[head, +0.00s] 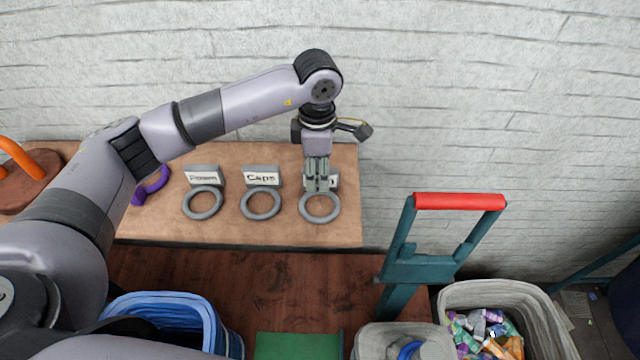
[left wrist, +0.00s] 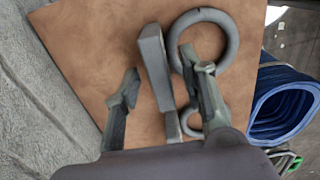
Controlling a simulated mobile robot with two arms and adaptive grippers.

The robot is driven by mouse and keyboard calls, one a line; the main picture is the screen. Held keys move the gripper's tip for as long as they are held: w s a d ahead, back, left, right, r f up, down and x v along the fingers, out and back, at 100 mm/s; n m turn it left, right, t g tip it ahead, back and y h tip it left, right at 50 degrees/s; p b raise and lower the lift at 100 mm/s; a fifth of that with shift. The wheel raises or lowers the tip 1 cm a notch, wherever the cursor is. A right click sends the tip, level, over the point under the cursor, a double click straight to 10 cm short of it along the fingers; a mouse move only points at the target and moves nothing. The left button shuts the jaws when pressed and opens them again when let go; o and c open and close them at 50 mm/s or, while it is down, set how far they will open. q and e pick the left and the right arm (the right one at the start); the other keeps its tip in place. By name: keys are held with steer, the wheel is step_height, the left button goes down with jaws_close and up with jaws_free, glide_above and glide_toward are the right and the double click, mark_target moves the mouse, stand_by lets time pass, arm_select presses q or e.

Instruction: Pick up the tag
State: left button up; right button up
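Three grey tags, each an upright plate with a white label and a ring in front, stand in a row on the brown table. The left one (head: 203,190) has a label I cannot read surely, and the middle one (head: 261,190) reads "Caps". My left gripper (head: 318,186) points down at the right tag (head: 320,212) and hides most of its label. In the left wrist view, my left gripper (left wrist: 160,66) is open, with one finger on each side of this tag's plate (left wrist: 154,62). Contact cannot be told. My right gripper is not in view.
The brown table (head: 285,232) stands against a white brick wall. A purple object (head: 154,184) and an orange one (head: 20,157) are at its left. A blue bin (head: 165,308), a grey bin of mixed items (head: 555,325) and a teal frame with a red handle (head: 460,202) are nearer.

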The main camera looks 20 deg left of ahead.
arm_select(q)
steer(key=shift+c, duration=0.3)
jaws_close()
stand_by(0.3)
